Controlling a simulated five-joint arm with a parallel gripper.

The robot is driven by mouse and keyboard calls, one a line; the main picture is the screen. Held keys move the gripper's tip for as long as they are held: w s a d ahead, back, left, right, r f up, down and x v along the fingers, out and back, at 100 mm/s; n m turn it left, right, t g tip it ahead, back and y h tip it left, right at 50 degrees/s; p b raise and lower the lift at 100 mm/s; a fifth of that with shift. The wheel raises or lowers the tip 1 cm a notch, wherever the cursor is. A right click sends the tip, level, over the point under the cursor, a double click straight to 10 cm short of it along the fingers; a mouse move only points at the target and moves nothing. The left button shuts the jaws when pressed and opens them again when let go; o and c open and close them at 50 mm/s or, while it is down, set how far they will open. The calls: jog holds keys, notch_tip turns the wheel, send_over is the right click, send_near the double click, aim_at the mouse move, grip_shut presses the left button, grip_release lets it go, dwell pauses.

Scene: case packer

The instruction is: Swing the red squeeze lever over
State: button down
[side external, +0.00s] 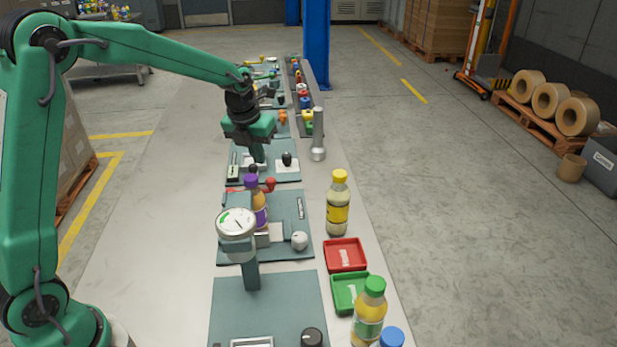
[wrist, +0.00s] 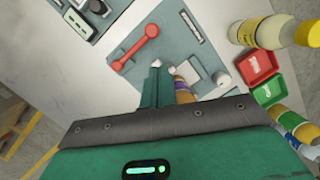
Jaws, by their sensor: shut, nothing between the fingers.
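My gripper (side external: 258,160) is shut and empty, pointing down above the station and apart from the lever. In the wrist view my fingertips (wrist: 163,66) show to the lower right of the lever, side by side with no visible gap.
A pressure gauge (side external: 236,222) on a post stands in front of the bottle. A yellow-capped bottle (side external: 338,205), a red tray (side external: 345,254) and a green tray (side external: 349,291) stand at the right. A white knob (side external: 299,241) sits on the panel. Bare bench lies to the left.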

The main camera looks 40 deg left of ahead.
aim_at(267, 179)
jog(key=shift+a+x, duration=0.15)
jog(key=shift+x, duration=2.35)
jog(key=shift+a+x, duration=0.15)
jog(key=shift+x, duration=2.35)
jog(key=shift+w+a+n, duration=0.25)
jog(key=shift+w+n, duration=0.1)
jog(key=shift+n, duration=0.15)
jog(key=shift+w, duration=0.15)
jog(key=shift+w+a, duration=0.7)
jog(key=shift+w, duration=0.05)
jog(key=shift+w+a, duration=0.85)
jog(key=shift+a, duration=0.15)
jog(key=shift+r, duration=0.1)
